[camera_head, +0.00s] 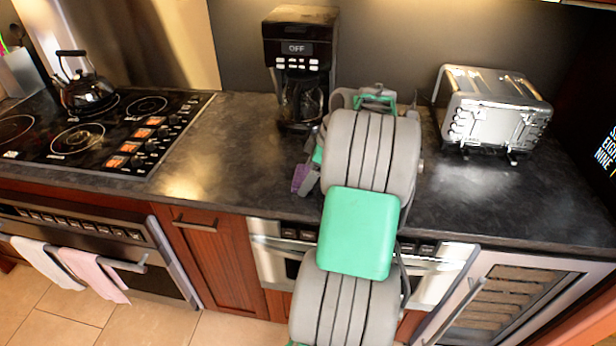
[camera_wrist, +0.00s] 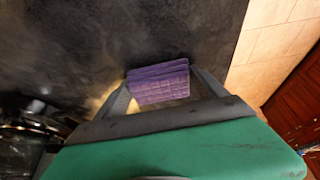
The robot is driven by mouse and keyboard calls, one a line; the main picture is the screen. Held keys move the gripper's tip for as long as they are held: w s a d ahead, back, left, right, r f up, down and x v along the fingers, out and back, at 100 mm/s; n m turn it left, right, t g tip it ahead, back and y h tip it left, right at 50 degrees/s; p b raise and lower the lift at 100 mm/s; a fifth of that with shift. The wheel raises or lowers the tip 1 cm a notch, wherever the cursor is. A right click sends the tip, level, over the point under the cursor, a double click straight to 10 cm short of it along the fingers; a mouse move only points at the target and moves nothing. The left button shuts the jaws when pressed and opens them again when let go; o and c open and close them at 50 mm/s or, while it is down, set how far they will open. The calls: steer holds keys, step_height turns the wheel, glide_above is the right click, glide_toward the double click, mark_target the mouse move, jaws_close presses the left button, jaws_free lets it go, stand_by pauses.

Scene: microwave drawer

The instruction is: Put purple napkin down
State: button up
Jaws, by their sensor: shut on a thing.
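The purple napkin (camera_wrist: 160,84) is folded and sits between the two fingers of my gripper (camera_wrist: 165,92) in the wrist view. My gripper is shut on it. In the head view a small part of the purple napkin (camera_head: 300,178) shows left of my arm, above the dark countertop (camera_head: 235,135). My arm hides most of the gripper there. I cannot tell whether the napkin touches the counter.
A coffee maker (camera_head: 299,60) stands behind my gripper and a silver toaster (camera_head: 495,108) to the right. The stove (camera_head: 85,140) with a black kettle (camera_head: 86,92) is at left. The counter between stove and coffee maker is clear. The counter's front edge is close.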

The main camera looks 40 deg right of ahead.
steer(key=o, duration=0.9)
steer(key=shift+s+a+f, duration=0.2)
steer(key=shift+f, duration=0.5)
steer(key=o, duration=0.4)
steer(key=shift+f, duration=0.25)
steer(key=shift+c, duration=0.2)
steer(key=shift+r, duration=0.3)
steer(key=w+p+v, duration=0.1)
steer(key=p+v, duration=0.3)
steer(key=v, duration=0.9)
step_height(320, 180, up, 2)
steer(key=m, duration=0.1)
glide_above(296, 182)
steer(key=w+a+m, duration=0.2)
steer(key=a, duration=1.3)
steer(key=s+a+f+m+h, duration=0.2)
steer(key=s+a+f+m, duration=0.2)
steer(key=s+a, duration=0.8)
steer(key=shift+a+f+h, duration=0.3)
steer(key=shift+a+f, duration=0.05)
steer(key=shift+f, duration=0.4)
